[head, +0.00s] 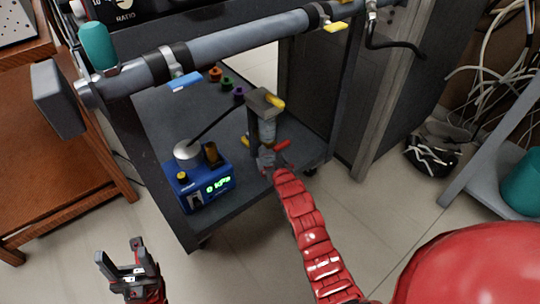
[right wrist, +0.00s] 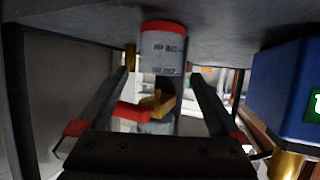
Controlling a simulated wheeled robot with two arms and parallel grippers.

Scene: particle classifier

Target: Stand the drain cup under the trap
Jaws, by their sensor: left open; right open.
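The trap (head: 267,128) is a grey upright cylinder under a grey block with a yellow lever, above the cart's lower shelf. Its red valve handle (head: 281,146) also shows in the right wrist view (right wrist: 131,111). A pale grey labelled cup with a red band, which looks like the drain cup (right wrist: 163,55), rests against the dark shelf in the upside-down right wrist view, in line with the valve. I cannot pick it out in the head view. My right gripper (head: 266,160) is open, its fingers pointing either side of the cup. My left gripper (head: 118,250) is open and empty, low at left.
A blue box with a green display (head: 205,187) stands on the shelf (head: 165,115) left of the trap. A thick grey pipe (head: 220,47) crosses above. A cart post (head: 345,90) stands right of the trap. The floor in front is clear.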

